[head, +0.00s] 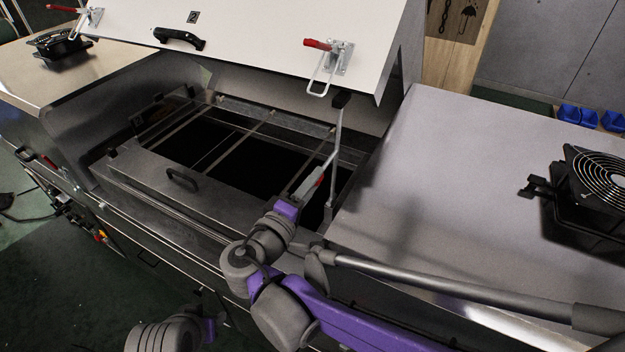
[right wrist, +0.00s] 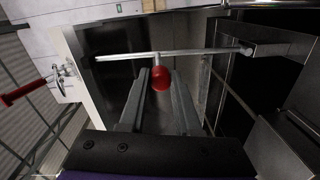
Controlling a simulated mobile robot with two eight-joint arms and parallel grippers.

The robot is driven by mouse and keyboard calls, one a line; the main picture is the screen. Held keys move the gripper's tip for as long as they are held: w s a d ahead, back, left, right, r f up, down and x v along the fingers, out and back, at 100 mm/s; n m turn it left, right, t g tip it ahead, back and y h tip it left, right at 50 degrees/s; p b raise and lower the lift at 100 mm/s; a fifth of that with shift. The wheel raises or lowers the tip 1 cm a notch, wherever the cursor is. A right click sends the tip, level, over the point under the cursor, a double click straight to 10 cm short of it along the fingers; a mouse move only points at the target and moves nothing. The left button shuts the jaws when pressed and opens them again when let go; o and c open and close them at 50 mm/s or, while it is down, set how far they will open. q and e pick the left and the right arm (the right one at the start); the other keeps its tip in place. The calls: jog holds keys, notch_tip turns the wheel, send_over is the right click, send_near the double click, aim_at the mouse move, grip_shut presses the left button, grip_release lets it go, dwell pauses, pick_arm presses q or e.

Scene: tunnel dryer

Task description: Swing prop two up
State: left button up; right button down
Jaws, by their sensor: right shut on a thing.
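Prop two is a thin grey rod (head: 339,128) at the right side of the dryer opening. It stands nearly upright, and its upper end is at a black block (head: 341,100) by the raised white lid (head: 250,48) marked 2. I cannot tell whether it is seated there. My right gripper (head: 322,176) is shut on the prop's red knob. In the right wrist view the red knob (right wrist: 161,78) sits between the two fingers, with the rod (right wrist: 190,53) running across behind it. My left gripper is out of view.
The lid carries a black handle (head: 179,40) and red-handled clamps (head: 328,50). Below is the dark opening with a metal frame and a handled panel (head: 140,170). A grey cover (head: 440,170) with a black fan (head: 595,185) lies to the right.

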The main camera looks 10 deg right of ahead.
jog(key=shift+s+d, duration=0.1)
jog(key=shift+d, duration=0.05)
dwell(0.4)
jog(key=c, duration=0.6)
grip_release()
jog(key=shift+d, duration=0.1)
